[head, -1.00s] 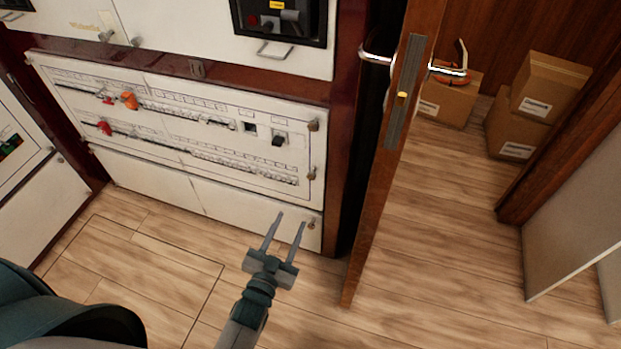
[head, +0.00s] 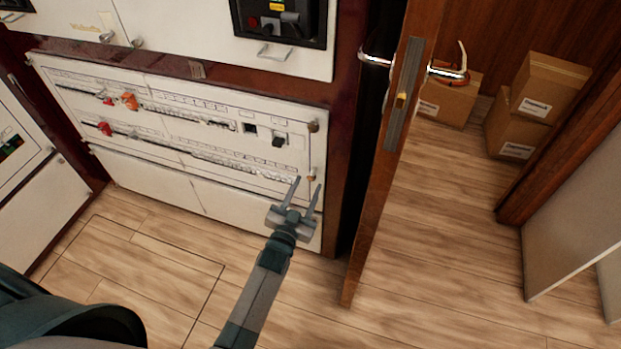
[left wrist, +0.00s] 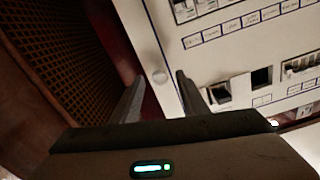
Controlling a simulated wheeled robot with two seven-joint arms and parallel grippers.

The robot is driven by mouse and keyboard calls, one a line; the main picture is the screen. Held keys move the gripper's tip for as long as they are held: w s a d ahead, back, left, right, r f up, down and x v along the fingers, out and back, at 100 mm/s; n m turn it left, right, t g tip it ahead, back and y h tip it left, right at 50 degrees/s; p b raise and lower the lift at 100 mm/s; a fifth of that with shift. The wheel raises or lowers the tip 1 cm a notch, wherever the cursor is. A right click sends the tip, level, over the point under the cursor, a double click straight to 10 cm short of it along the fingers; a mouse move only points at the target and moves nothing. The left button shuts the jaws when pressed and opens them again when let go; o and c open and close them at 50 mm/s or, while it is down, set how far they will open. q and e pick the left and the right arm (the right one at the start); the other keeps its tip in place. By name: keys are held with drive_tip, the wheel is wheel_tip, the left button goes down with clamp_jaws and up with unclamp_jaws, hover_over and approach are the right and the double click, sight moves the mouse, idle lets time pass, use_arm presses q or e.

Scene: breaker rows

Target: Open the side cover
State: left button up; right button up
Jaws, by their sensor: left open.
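The white breaker cover (head: 185,165) is on the cabinet front in the head view, with two breaker rows showing through it; it looks shut. My right gripper is not in view.
A plain white lower panel (head: 240,209) is below the cover. An open wooden door (head: 378,205) with a metal handle (head: 445,72) stands close to the right of the cabinet. Cardboard boxes (head: 515,135) are beyond it. The wooden floor (head: 440,240) in front is clear.

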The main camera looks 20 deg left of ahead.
sight(310, 179)
use_arm(q)
drive_tip(key=shift+w, duration=2.05)
clamp_jaws()
